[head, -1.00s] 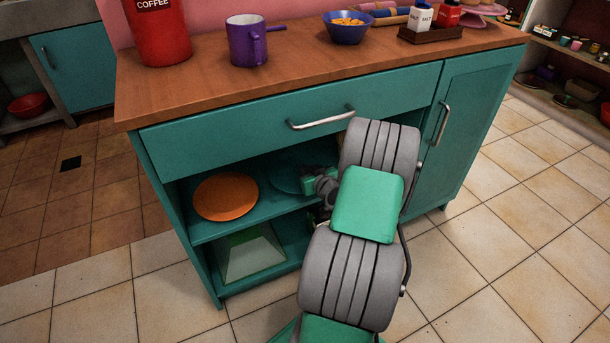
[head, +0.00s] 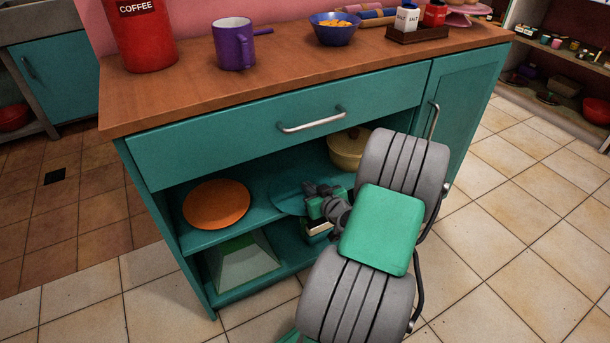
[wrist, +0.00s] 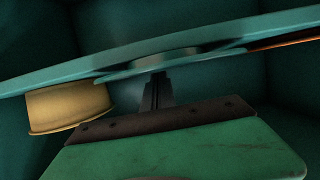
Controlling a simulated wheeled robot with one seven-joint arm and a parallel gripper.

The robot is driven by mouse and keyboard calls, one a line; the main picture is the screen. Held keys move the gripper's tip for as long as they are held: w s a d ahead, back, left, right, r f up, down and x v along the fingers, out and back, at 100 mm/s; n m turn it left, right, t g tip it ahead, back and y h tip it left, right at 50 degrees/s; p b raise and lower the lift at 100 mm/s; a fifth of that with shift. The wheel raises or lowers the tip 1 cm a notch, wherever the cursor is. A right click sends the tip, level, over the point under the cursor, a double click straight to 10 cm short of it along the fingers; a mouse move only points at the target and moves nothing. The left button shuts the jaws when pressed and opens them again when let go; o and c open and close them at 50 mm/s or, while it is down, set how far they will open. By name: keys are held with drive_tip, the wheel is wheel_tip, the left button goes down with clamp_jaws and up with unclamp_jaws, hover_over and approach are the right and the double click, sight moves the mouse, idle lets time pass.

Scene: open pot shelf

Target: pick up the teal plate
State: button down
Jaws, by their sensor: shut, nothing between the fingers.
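The teal plate (head: 287,196) lies flat on the upper open shelf of the teal cabinet, right of the orange plate, and nearly matches the shelf's colour. My gripper (head: 313,192) is at the plate's right front side in the head view and hides part of it. The wrist view looks upside down: the teal plate (wrist: 200,60) shows as a thin disc close to the shelf, with my gripper's dark fingers (wrist: 157,80) shut together near its rim. Nothing is between the fingers. Whether they touch the rim I cannot tell.
The orange plate (head: 217,205) lies left on the same shelf. A yellow pot (head: 348,150) stands behind right; it also shows in the wrist view (wrist: 66,108). The drawer front (head: 290,122) and countertop overhang the shelf. A pale green pyramid-like object (head: 242,260) stands below.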

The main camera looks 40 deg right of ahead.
drive_tip(key=shift+s+a+f, duration=0.15)
drive_tip(key=shift+a+f, duration=0.35)
drive_tip(key=shift+f, duration=0.25)
drive_tip(key=shift+r+p, duration=0.5)
drive_tip(key=shift+r, duration=0.3)
